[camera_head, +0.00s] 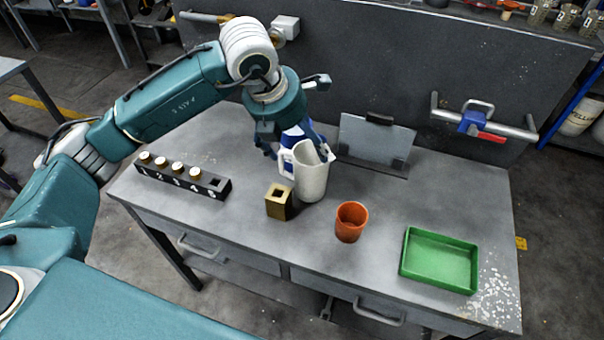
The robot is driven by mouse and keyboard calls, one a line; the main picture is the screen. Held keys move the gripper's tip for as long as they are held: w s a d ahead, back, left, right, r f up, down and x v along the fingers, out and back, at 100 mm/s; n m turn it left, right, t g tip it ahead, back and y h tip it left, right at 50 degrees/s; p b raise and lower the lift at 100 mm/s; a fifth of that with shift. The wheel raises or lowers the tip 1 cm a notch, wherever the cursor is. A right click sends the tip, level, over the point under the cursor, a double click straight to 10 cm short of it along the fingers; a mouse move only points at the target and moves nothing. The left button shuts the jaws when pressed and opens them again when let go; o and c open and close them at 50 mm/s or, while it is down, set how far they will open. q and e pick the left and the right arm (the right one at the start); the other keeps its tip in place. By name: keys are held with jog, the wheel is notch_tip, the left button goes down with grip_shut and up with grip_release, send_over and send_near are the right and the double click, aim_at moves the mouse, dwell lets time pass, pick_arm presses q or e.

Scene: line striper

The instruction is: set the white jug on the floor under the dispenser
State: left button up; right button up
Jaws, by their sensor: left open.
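The white jug (313,178) stands upright on the grey workbench (390,250), with its handle on the left side. My left gripper (298,148) is open, just behind and above the jug, with its fingers near the handle and rim. I cannot tell whether they touch it. The jug and arm partly hide the fingers and something blue between them. A blue fitting with a red part (475,122) sits on a horizontal pipe at the back right; I cannot tell whether it is the dispenser. My right gripper is not in view.
A brass block (279,201) stands close to the jug's left. An orange cup (351,222), a green tray (440,260) and a black rack with several white-topped pieces (183,182) are on the bench. A grey plate stand (374,142) is behind. Floor shows beyond the bench's right edge.

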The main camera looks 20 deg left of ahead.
aim_at(310, 156)
pick_arm(q)
jog(key=p+x, duration=0.1)
jog(key=x, duration=0.3)
jog(key=p+x, duration=0.2)
jog(key=x, duration=0.1)
jog(key=shift+w+d+f, duration=0.25)
jog(key=shift+f, duration=0.05)
jog(key=shift+s, duration=0.1)
jog(key=c, duration=1.7)
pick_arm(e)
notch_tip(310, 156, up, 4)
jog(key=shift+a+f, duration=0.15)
pick_arm(q)
jog(key=shift+r, duration=0.1)
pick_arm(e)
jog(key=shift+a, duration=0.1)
